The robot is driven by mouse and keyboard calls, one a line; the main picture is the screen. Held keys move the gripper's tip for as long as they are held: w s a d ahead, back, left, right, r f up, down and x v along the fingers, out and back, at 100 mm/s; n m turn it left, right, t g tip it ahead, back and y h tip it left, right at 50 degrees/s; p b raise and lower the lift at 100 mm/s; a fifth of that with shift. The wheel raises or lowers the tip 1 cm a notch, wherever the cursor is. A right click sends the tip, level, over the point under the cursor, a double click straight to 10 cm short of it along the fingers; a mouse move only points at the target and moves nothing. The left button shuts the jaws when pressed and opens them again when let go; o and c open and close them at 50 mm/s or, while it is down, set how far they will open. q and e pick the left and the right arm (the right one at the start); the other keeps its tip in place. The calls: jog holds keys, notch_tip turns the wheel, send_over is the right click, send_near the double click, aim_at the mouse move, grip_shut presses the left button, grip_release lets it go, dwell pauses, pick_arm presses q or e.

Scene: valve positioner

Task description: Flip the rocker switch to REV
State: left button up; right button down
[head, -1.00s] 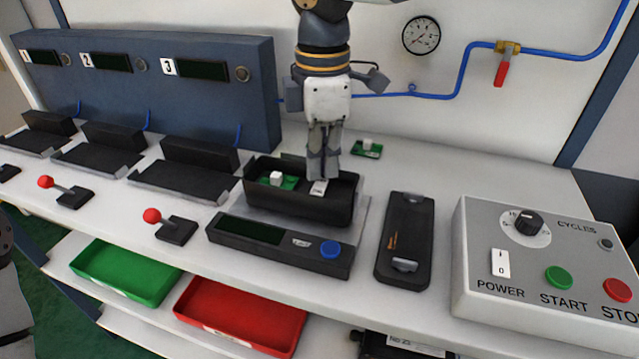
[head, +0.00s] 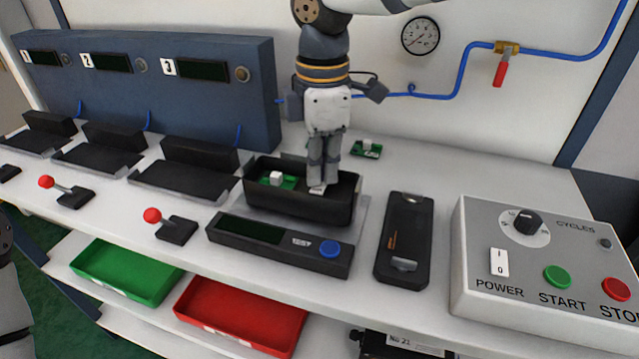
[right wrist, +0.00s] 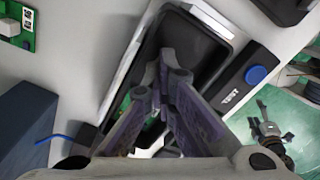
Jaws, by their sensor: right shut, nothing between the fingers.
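A small white part (head: 316,190), which looks like the rocker switch, sits in the right half of the black open-topped box (head: 325,214). Its markings and tilt cannot be read, since my fingers cover most of it. My right gripper (head: 320,186) is shut and empty, pointing down into the box with its fingertips at the white part; I cannot tell whether they touch. In the right wrist view the shut fingers (right wrist: 165,85) reach into the box and hide the part. What looks like my left gripper (right wrist: 268,130) shows small, over the green floor.
A green board with a white block (head: 276,179) lies in the box's left half. The TEST panel (head: 280,243) with a blue button fronts it. A black device (head: 405,240) and a grey control box (head: 545,260) with its own power rocker (head: 499,262) stand right. Joystick levers (head: 153,215) stand left.

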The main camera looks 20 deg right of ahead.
jog(key=shift+r+p, duration=0.45)
jog(key=shift+r, duration=2.95)
pick_arm(q)
jog(key=shift+w+r+t, duration=0.3)
jog(key=shift+w+r, duration=0.3)
jog(key=shift+w, duration=0.1)
pick_arm(e)
jog(key=shift+f, duration=0.1)
